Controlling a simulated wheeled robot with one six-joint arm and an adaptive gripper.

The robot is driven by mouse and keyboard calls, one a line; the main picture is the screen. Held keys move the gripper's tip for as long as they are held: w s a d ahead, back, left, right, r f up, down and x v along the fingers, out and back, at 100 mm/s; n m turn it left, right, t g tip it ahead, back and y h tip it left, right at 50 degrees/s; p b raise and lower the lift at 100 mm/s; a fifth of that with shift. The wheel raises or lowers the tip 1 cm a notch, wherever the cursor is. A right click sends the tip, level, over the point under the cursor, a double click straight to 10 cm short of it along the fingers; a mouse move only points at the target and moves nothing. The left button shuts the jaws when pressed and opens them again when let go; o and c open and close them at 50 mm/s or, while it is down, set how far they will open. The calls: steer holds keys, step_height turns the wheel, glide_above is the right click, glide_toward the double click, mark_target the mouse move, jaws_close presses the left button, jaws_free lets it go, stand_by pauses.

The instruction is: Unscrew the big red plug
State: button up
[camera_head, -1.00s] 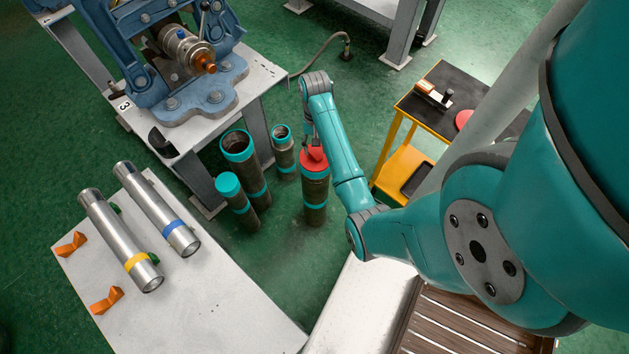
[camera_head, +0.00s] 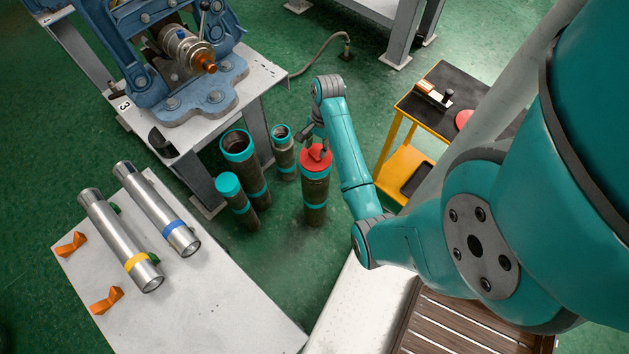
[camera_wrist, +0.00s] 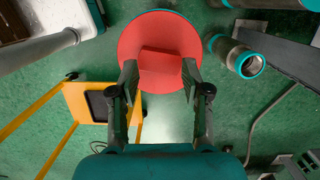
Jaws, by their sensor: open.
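The big red plug (camera_head: 316,158) sits on top of an upright dark pipe (camera_head: 315,195) with teal bands, standing on the green floor. In the wrist view the red plug (camera_wrist: 160,45) is a round disc with a raised rectangular grip block. My gripper (camera_head: 314,150) is at the plug from above. In the wrist view my gripper (camera_wrist: 160,75) is open, with one finger on each side of the block's near end. Whether the fingers touch the block cannot be told.
Several other pipes stand left of the plugged one, including a wide open pipe (camera_head: 237,146) and a teal-capped pipe (camera_head: 229,186). A vise bench (camera_head: 258,85) stands behind them. A yellow cart (camera_head: 398,130) stands to the right. A pale table (camera_head: 220,310) is in front.

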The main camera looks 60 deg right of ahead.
mark_target(316, 158)
steer(key=m, duration=0.4)
steer(key=shift+s+m+t, duration=0.15)
steer(key=shift+m+t, duration=0.15)
steer(key=shift+t, duration=0.1)
steer(key=m+h, duration=0.1)
steer(key=m, duration=0.4)
steer(key=shift+a+t, duration=0.15)
steer(key=shift+t, duration=0.25)
steer(key=m+h, duration=0.1)
steer(key=m, duration=0.4)
steer(key=shift+s+a+m, duration=0.1)
steer(key=shift+m, duration=0.2)
steer(key=shift+m+h, duration=0.5)
steer(key=shift+m, duration=1.9)
steer(key=shift+f, duration=0.1)
steer(key=shift+f, duration=1)
steer(key=shift+w, duration=0.25)
